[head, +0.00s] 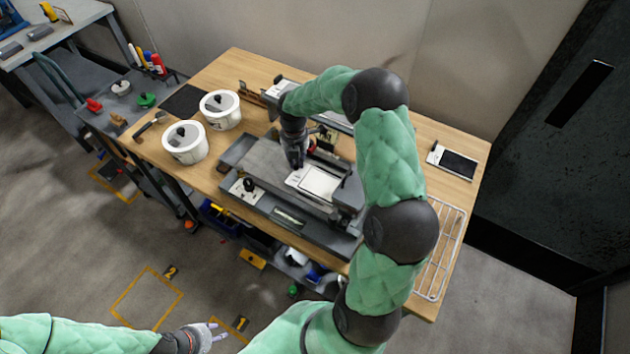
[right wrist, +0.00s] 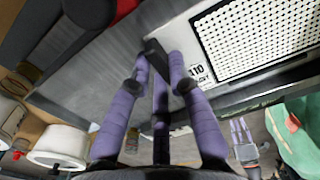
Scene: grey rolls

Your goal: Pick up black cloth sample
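A flat black square (head: 183,101), which looks like cloth, lies at the table's left end, beside the white pots. I cannot tell for sure that it is the sample. My right gripper (head: 297,162) is over the grey machine (head: 262,163) mid-table, well to the right of that square. In the right wrist view, its purple fingers (right wrist: 160,75) point at the machine's metal plate, with a small dark piece (right wrist: 154,52) at their tips. I cannot tell whether they grip it. My left gripper (head: 208,333) is low over the floor, fingers spread and empty.
Two white lidded pots (head: 185,142) (head: 220,109) stand on the table's left part. A wire rack (head: 440,250) and a white-framed dark tablet (head: 453,162) are on the right. A white framed panel (head: 319,184) is on the machine. A grey cart stands left of the table.

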